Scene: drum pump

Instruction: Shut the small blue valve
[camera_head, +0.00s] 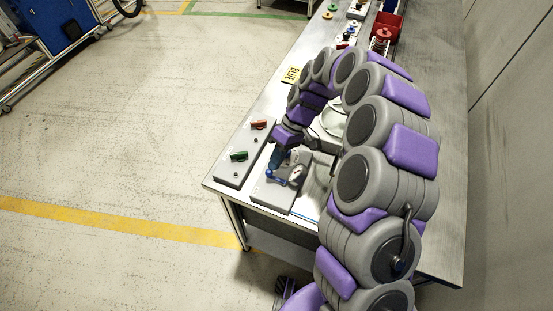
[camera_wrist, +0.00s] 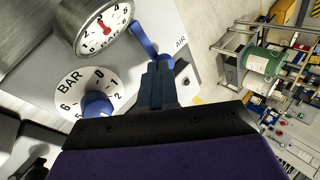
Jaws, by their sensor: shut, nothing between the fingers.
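In the wrist view the small blue valve (camera_wrist: 142,40) is a bright blue lever on a pale grey panel, beside the word AIR. My gripper (camera_wrist: 158,68) is shut and empty, with its dark blue fingertips right at the lever's near end; I cannot tell whether they touch. The lever's near end is partly hidden by the fingers. In the head view my gripper (camera_head: 276,161) points down over the grey panel (camera_head: 270,194) near the table's front left. A bright blue part (camera_head: 272,176) shows just below the fingers there.
A round blue knob (camera_wrist: 97,104) on a BAR dial and a pressure gauge (camera_wrist: 103,29) sit close left of the fingers. A red bin (camera_head: 387,24) stands at the table's far end.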

